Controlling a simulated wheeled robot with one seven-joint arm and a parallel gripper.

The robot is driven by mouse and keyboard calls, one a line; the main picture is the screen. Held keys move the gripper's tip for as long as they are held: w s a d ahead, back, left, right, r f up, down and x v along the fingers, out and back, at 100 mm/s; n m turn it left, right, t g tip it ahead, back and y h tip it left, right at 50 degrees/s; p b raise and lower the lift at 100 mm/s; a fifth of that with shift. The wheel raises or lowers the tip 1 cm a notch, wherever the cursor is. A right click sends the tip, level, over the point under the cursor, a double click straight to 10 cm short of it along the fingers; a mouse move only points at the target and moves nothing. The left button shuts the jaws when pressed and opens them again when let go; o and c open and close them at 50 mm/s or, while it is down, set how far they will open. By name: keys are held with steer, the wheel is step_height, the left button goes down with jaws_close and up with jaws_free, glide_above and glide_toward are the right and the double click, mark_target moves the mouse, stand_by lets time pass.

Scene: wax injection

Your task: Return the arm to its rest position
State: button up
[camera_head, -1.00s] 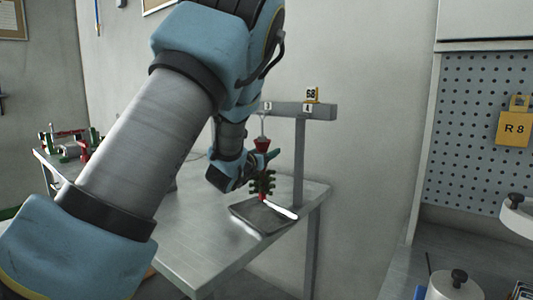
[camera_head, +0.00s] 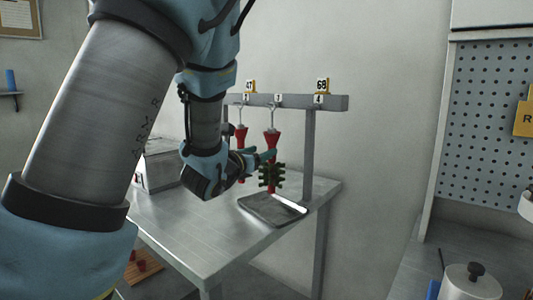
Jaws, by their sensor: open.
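My arm (camera_head: 95,115) reaches from the lower left across the camera view and bends down at the wrist. My gripper (camera_head: 262,157) is open, with its fingers close beside a red wax tree with dark green pieces (camera_head: 271,175) that hangs from a hook on a grey rack (camera_head: 298,101). I cannot tell whether the fingers touch the tree. A second red piece (camera_head: 241,138) hangs to its left, partly hidden by my wrist.
The rack stands on a grey metal table (camera_head: 200,235) with a dark tray (camera_head: 272,209) under the green tree. A grey box (camera_head: 158,168) sits behind my arm. A bench with a lidded white pot (camera_head: 468,284) and a pegboard (camera_head: 485,150) are at right. Yellow tags top the rack.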

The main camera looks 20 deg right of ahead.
steer(key=w+a+f+n+g+y+p, duration=0.1)
steer(key=a+f+n+y, duration=0.4)
steer(key=a+n, duration=0.65)
steer(key=w+a+f+n+g+y+p, duration=0.15)
steer(key=a+f+n+y, duration=0.3)
steer(key=a+n, duration=0.65)
steer(key=s+a+f+n+g+y+p, duration=0.1)
steer(key=s+a+n+g+y, duration=0.1)
steer(key=s+a+n, duration=0.4)
steer(key=s+a+f+n+g+y+p, duration=0.1)
steer(key=s+a+n+g, duration=0.4)
steer(key=s+n, duration=0.5)
steer(key=n+y, duration=0.1)
steer(key=n, duration=0.5)
steer(key=shift+s+a+f+p, duration=0.2)
steer(key=shift+s+a+p, duration=0.05)
steer(key=shift+a+p, duration=0.15)
